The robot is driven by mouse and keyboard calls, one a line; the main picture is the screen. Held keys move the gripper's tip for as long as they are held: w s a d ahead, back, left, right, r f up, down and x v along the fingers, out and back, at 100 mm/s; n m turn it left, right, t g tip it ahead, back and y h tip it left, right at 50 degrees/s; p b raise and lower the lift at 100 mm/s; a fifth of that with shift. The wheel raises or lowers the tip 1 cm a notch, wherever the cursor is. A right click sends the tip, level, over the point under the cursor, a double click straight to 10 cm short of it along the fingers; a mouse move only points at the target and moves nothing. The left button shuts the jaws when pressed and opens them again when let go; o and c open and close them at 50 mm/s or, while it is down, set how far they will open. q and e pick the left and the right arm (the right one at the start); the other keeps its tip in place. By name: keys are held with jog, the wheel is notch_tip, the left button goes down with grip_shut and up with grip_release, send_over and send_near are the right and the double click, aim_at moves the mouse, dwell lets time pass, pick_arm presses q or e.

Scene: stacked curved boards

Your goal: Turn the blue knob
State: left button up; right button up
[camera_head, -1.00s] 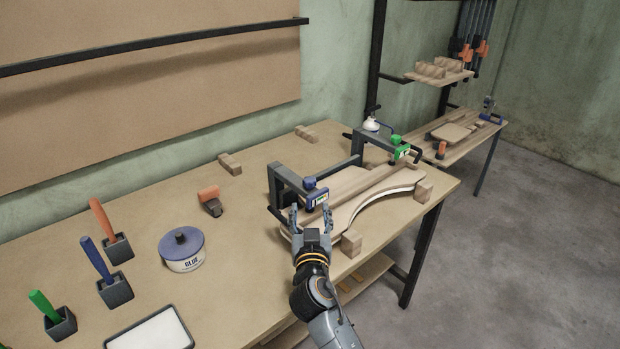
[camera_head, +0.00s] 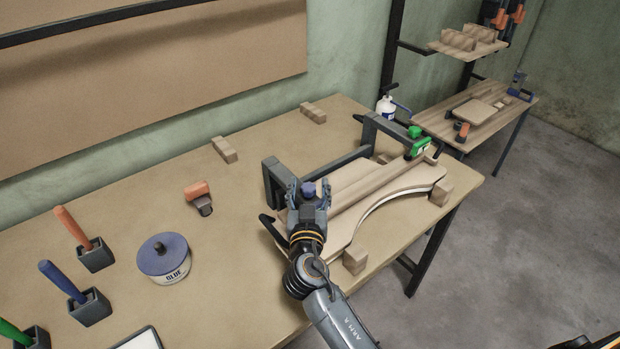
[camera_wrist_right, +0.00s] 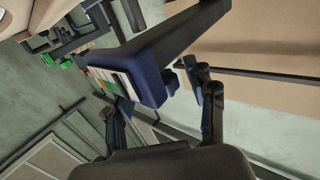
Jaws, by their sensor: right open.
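The blue knob (camera_head: 308,187) tops the blue-headed clamp on the near left of the stacked curved boards (camera_head: 385,195). My right gripper (camera_head: 308,197) is at this clamp, its open fingers on either side of the knob in the head view. In the right wrist view the clamp's blue head (camera_wrist_right: 150,72), with a striped label, lies between and beyond the spread fingers of the right gripper (camera_wrist_right: 157,97). Contact with the knob cannot be told. The gripper and wrist hide most of the clamp head in the head view. My left gripper is not in view.
A second clamp with a green head (camera_head: 417,148) holds the far end of the boards. Wooden blocks (camera_head: 355,260) stand around them. The table between is clear.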

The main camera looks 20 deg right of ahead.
jog(key=shift+s+a+r, duration=0.15)
jog(key=shift+s, duration=0.05)
jog(key=shift+c, duration=0.4)
grip_shut()
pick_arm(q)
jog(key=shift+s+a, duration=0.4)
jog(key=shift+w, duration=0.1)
